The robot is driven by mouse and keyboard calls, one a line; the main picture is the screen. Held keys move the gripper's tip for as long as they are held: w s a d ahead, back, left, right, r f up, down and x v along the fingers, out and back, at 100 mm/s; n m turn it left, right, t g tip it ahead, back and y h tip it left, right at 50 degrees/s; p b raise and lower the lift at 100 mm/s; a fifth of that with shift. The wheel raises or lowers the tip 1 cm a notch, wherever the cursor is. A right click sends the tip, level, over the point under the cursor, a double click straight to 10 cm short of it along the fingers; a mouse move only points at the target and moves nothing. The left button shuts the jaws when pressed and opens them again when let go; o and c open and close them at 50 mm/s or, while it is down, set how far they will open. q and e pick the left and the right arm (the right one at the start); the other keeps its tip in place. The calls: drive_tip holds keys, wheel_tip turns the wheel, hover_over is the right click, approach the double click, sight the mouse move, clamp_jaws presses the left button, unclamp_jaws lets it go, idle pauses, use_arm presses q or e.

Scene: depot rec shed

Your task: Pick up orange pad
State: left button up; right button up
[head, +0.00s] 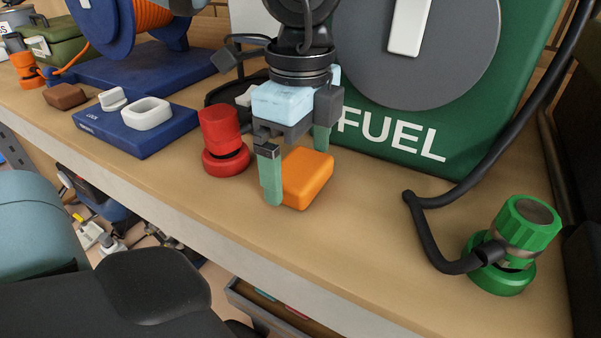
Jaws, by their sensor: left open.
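The orange pad (308,178) lies on the wooden bench top (370,240), in front of the green FUEL box. It is a small block with rounded edges. My left gripper (297,172) points down over it with green fingertips. The jaws are open, with the near finger at the pad's left side and the other finger behind it toward the back right. The near finger overlaps the pad's left edge in the picture; I cannot tell whether it touches. My right gripper is not in view.
A red knob (222,140) stands just left of the pad. A blue base with a white ring (137,125) and a brown block (65,96) lie farther left. The green FUEL box (440,100) stands behind. A green valve with a black hose (515,240) is at right. Bench front is clear.

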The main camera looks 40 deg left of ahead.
use_arm(q)
drive_tip(key=shift+f, duration=0.9)
drive_tip(key=c, duration=1)
drive_tip(key=shift+r, duration=0.1)
wheel_tip(320, 180, up, 28)
drive_tip(key=p, duration=0.4)
drive_tip(key=shift+p, duration=0.4)
